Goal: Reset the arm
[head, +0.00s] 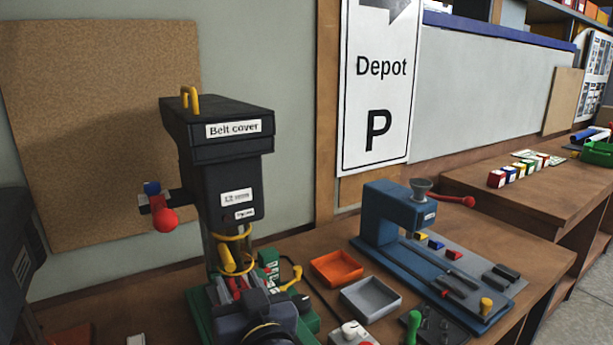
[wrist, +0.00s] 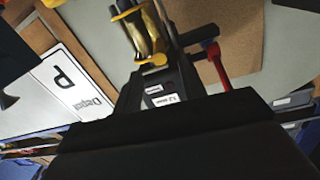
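A dark arm part with a brass-coloured ring, which looks like mine (head: 266,317), shows at the bottom centre of the head view. My gripper (head: 243,287) seems to be at its far end, in front of the foot of the black drill press (head: 229,184). Its fingers blend with the parts around them, so its opening and any contact are unclear. The wrist view is upside down and shows the press's labelled black head (wrist: 165,97), its yellow guard (wrist: 150,60) and its red-knobbed lever (wrist: 215,60).
Orange (head: 336,268) and grey (head: 370,296) trays lie between the machines. A white Depot sign (head: 378,85) hangs on the wall. Small tools and blocks crowd the front of the bench.

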